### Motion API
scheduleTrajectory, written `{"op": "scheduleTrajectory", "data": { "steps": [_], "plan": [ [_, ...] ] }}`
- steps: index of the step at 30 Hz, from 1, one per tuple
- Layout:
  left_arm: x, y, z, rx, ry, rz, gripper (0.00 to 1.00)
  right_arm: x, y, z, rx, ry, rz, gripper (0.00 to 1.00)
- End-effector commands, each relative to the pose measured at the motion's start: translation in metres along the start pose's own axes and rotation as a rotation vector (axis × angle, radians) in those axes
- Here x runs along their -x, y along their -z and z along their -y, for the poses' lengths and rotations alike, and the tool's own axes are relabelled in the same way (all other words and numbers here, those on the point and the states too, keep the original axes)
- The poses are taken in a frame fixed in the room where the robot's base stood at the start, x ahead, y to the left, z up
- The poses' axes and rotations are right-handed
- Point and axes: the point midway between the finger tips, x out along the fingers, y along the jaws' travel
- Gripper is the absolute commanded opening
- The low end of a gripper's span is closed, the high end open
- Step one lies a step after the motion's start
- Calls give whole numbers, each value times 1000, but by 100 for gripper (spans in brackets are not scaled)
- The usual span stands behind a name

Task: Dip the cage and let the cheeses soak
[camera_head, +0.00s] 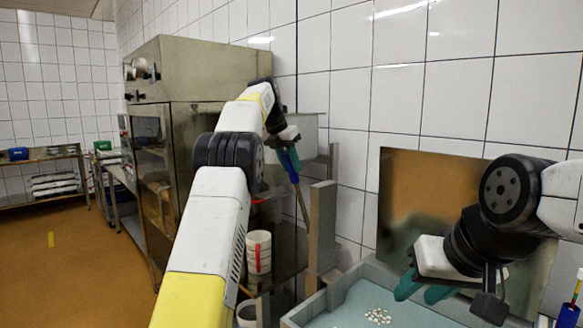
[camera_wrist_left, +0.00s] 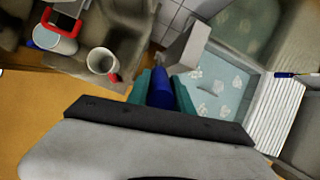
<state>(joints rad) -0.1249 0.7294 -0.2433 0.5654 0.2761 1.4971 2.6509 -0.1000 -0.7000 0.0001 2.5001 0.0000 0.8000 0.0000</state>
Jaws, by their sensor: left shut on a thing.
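My left gripper (camera_head: 288,158) is shut on a blue handle (camera_wrist_left: 160,90), which sits between its teal fingers in the left wrist view. In the head view a thin rod runs down from the handle beside a grey post (camera_head: 322,225). A pale blue basin (camera_head: 300,316) stands at the bottom, with several white clumps (camera_head: 378,316) in it; they also show in the left wrist view (camera_wrist_left: 203,103). I cannot make out a cage, nor whether the clumps are cheeses. My right gripper (camera_head: 422,290) is above the basin, its teal fingers apart and nothing seen between them.
A steel cabinet (camera_head: 200,70) stands behind my left arm. Open floor (camera_head: 90,265) lies at the left.

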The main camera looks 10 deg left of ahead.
Motion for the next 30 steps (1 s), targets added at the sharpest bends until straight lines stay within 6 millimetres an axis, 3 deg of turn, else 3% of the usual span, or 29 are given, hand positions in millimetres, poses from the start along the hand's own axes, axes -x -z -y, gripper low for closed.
{"op": "scheduleTrajectory", "data": {
  "steps": [20,21,24,30],
  "plan": [
    [-1,-7,9,-3,-4,-17,0,0,0,0,0,0,0,38],
    [-1,-7,10,-3,-4,-17,29,0,0,0,0,0,0,38],
    [-1,-6,10,-3,-3,-19,49,0,0,0,0,0,0,38],
    [-1,-5,9,-1,-4,-22,49,0,0,0,0,0,0,38]
  ]
}}
